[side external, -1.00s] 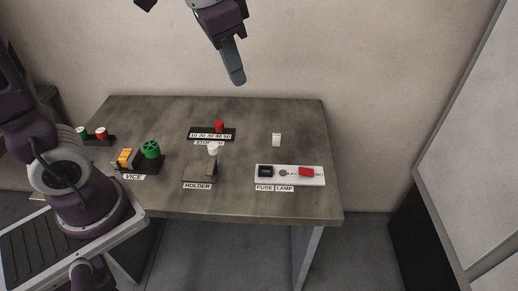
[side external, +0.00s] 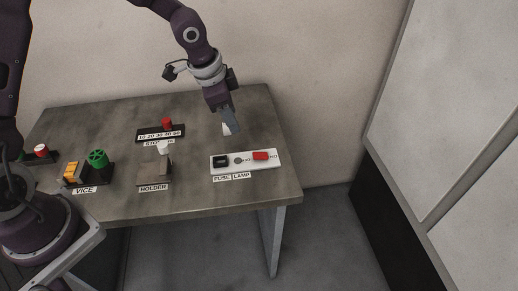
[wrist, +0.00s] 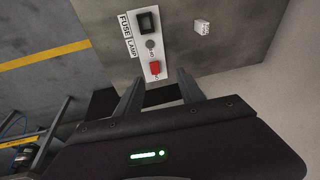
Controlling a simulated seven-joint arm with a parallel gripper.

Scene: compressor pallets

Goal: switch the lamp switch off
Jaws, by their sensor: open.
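The red lamp switch (side external: 261,155) sits at the right end of a white panel (side external: 228,169) on the table. The panel carries FUSE and LAMP labels and a black fuse socket (side external: 221,161). In the wrist view the red switch (wrist: 154,68) is just ahead of my fingers and a little left of the gap's middle. My gripper (wrist: 155,85) is open and empty. In the side view my gripper (side external: 232,125) hangs above the table behind the panel. I cannot tell which way the switch is tilted.
A white block (wrist: 201,28) stands near the panel; my fingers partly cover it in the side view. The holder (side external: 155,172), the stop rail (side external: 160,134) and the vice with its green knob (side external: 97,158) lie to the left. The table's front right is clear.

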